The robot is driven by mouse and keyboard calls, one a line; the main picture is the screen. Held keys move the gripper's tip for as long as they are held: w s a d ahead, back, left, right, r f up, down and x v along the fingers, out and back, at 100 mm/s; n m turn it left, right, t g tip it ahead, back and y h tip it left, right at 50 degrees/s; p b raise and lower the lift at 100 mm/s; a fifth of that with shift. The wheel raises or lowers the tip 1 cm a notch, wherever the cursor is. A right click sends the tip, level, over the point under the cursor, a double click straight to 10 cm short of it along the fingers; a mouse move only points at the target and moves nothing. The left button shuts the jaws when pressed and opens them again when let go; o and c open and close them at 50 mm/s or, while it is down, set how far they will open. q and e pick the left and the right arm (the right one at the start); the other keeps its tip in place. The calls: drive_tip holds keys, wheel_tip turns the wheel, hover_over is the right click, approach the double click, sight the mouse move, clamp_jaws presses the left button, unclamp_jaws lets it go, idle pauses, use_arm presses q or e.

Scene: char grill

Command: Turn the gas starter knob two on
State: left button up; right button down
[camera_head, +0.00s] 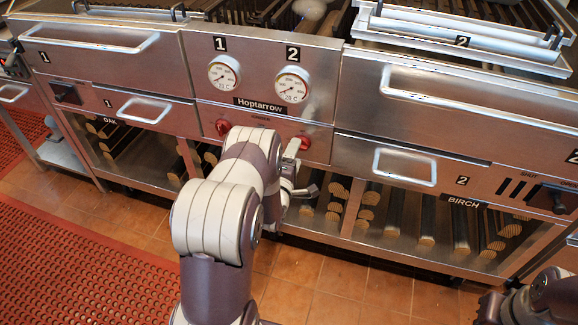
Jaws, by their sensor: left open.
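Two red knobs sit on the steel panel under the Hoptarrow label. The right knob (305,142), below the gauge marked 2, is the gas starter knob two and is partly covered by my left gripper (293,150). My left gripper is open and its tip is right at this knob; I cannot tell whether it touches it. The left knob (223,127), below gauge 1, is free and sits just left of my arm. Part of my right arm shows in the lower right corner; its gripper cannot be made out.
Gauge 1 (224,73) and gauge 2 (291,84) are above the knobs. Drawer handles (405,166) stick out on both sides. Firewood shelves marked OAK and BIRCH (463,202) lie below. Tiled floor (350,290) and a red mat (75,270) are in front.

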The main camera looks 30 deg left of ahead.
use_arm(q)
drive_tip(key=p+v, duration=0.1)
drive_tip(key=v, duration=0.9)
drive_tip(key=shift+w, duration=0.15)
